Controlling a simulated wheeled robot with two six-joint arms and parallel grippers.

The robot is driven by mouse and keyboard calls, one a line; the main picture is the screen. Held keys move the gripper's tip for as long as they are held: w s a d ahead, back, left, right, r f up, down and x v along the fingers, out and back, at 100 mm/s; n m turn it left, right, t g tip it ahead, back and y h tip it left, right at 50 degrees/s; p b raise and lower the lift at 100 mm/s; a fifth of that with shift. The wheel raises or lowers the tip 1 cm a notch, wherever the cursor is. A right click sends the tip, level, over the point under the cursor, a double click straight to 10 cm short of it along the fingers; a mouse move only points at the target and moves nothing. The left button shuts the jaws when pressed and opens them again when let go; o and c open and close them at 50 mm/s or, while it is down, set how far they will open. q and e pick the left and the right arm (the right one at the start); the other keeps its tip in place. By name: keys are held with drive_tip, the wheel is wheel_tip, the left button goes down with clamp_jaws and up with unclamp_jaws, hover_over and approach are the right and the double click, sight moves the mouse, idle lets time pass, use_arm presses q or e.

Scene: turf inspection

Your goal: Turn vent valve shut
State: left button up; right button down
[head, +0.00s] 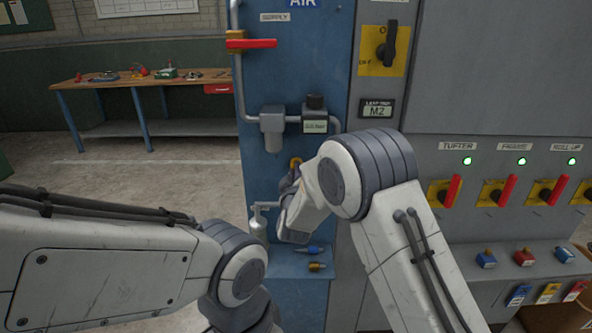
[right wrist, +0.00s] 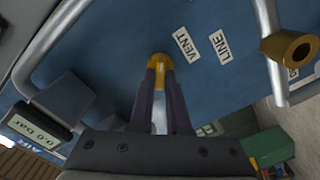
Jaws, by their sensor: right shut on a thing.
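The vent valve's yellow handle (right wrist: 159,60) is on the blue panel beside the VENT label (right wrist: 187,44) in the right wrist view. In the head view a bit of orange-yellow (head: 295,162) shows just above my right gripper. My right gripper (right wrist: 161,75) has its two dark fingers closed on the yellow handle, one on each side. In the head view my right arm hides most of the valve and gripper (head: 290,182). My left arm enters at lower left, and its gripper is out of the picture.
The blue air panel (head: 262,90) carries a red supply lever (head: 252,43), grey pipes and a regulator (head: 315,115). A brass fitting (right wrist: 288,47) sits on a pipe near the LINE label (right wrist: 219,46). Small fittings lie on a blue shelf (head: 290,270). A workbench (head: 150,90) stands behind left.

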drive_tip(key=shift+a+f+n+p, duration=0.1)
drive_tip(key=shift+n+p, duration=0.4)
drive_tip(key=shift+n, duration=1.45)
drive_tip(key=shift+a+n+p, duration=0.1)
drive_tip(key=shift+n+p, duration=0.35)
drive_tip(key=shift+n, duration=1.5)
drive_tip(key=c, duration=0.9)
unclamp_jaws()
drive_tip(key=shift+d, duration=0.1)
drive_tip(key=s+b, duration=0.2)
drive_tip(key=s, duration=0.8)
drive_tip(key=shift+s, duration=0.3)
